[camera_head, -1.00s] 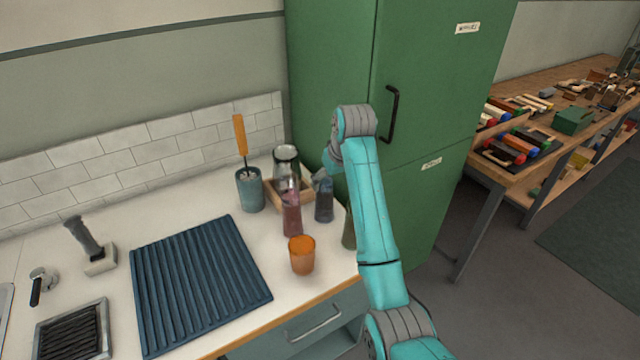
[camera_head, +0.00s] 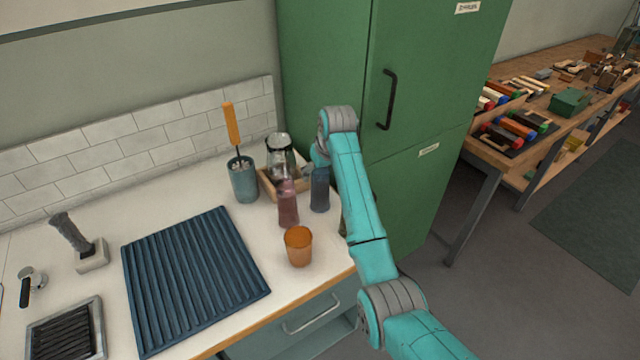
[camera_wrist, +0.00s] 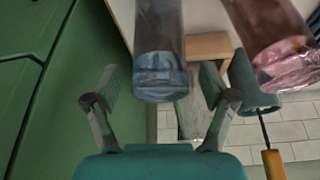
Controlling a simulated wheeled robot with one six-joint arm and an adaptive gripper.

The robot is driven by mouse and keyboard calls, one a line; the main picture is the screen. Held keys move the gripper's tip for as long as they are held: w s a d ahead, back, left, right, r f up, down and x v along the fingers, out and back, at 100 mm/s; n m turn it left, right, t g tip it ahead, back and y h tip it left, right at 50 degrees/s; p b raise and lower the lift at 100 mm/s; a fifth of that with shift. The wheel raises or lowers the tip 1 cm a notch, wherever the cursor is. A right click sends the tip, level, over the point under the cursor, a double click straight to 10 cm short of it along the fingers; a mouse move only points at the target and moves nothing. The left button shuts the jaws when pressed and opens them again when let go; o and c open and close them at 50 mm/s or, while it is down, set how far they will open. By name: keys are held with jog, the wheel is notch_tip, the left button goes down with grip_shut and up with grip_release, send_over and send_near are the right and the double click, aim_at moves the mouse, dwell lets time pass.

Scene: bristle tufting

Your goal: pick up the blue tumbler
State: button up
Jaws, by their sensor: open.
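The blue tumbler (camera_head: 320,190) stands on the white counter near the green cabinet, right of the pink tumbler (camera_head: 288,206). In the wrist view the clear blue tumbler (camera_wrist: 160,50) reaches down from the top edge. My gripper (camera_wrist: 160,84) is open, one finger on each side of the tumbler's near end. Gaps show between both fingers and the tumbler, so it is not gripped. In the head view my arm hides most of the gripper. The pink tumbler also shows in the wrist view (camera_wrist: 280,50), outside the right finger.
An orange cup (camera_head: 299,246) stands near the counter's front edge. A teal holder (camera_head: 243,180) with an orange-handled tool and a glass jar (camera_head: 280,156) on a wooden tray (camera_head: 268,189) stand behind. A blue ribbed mat (camera_head: 192,280) lies left.

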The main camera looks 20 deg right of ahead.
jog(key=shift+x, duration=1.15)
jog(key=c, duration=1.5)
jog(key=shift+r, duration=0.1)
